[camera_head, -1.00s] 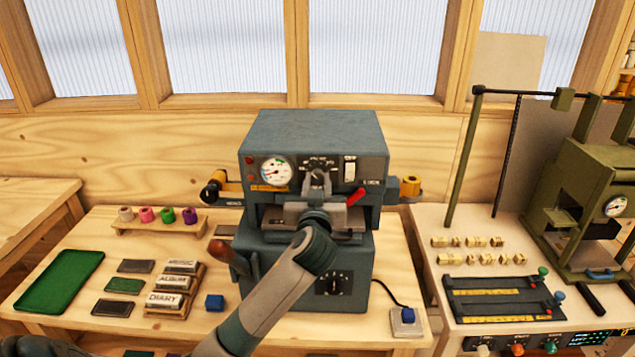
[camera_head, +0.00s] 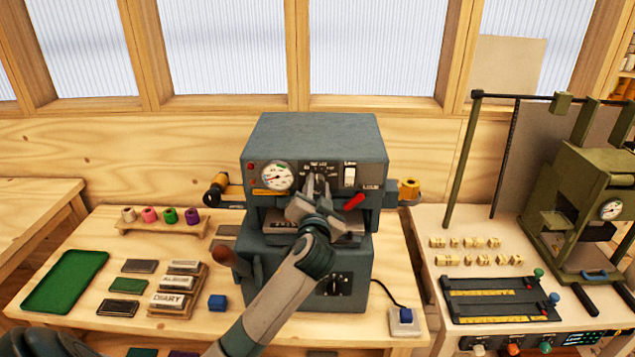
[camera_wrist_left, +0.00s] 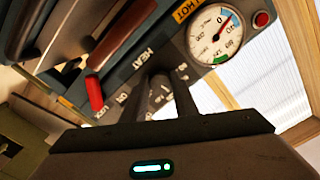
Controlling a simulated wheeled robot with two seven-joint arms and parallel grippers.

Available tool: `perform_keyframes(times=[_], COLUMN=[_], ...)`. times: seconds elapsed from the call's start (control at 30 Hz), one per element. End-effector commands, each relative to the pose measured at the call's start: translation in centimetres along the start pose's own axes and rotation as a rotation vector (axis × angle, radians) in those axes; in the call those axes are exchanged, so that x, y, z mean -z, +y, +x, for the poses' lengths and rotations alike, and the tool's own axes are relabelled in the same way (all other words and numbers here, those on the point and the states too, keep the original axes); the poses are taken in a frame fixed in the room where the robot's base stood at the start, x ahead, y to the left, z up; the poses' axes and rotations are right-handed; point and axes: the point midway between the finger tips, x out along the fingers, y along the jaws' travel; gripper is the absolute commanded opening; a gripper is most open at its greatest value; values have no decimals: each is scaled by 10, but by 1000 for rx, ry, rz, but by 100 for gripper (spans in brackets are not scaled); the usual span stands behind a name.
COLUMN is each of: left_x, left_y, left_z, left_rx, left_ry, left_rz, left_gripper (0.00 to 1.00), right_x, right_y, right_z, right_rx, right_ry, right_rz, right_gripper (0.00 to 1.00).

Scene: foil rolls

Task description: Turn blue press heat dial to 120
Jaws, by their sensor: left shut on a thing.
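The blue-grey press (camera_head: 315,135) stands on the wooden bench, its front panel facing me. My left gripper (camera_head: 321,183) is at the upper middle of that panel, its fingers shut on the heat dial, which is mostly hidden by them. In the left wrist view the two fingers (camera_wrist_left: 166,92) reach the panel (camera_wrist_left: 190,75) beside the word HEAT. The dial's pointer and the number it stands at cannot be read. A round white gauge (camera_head: 277,176) sits left of the dial; it also shows in the left wrist view (camera_wrist_left: 213,33). My right gripper is not in view.
A white switch (camera_head: 350,175) and a red lever (camera_head: 354,202) are close to the right of the gripper. Coloured foil rolls (camera_head: 160,215) stand left; a green press (camera_head: 590,190) stands right.

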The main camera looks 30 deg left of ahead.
Motion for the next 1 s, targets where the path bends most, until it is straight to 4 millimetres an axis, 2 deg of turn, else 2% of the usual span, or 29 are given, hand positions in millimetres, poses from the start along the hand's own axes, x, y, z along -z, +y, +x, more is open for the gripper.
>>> perform_keyframes(times=[0.2, 0.5, 1.0], left_x=[3, 2, 1], left_y=[-2, -1, 0], left_z=[0, 0, 0], left_rx=[-1, 0, 0], left_ry=[-1, 0, 1], left_rz=[194, 383, 449], left_gripper=[4, 4, 4], right_x=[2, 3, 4], right_y=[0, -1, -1], right_z=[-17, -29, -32], right_rx=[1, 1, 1], right_ry=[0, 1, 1], right_rz=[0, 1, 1], right_gripper=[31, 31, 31])
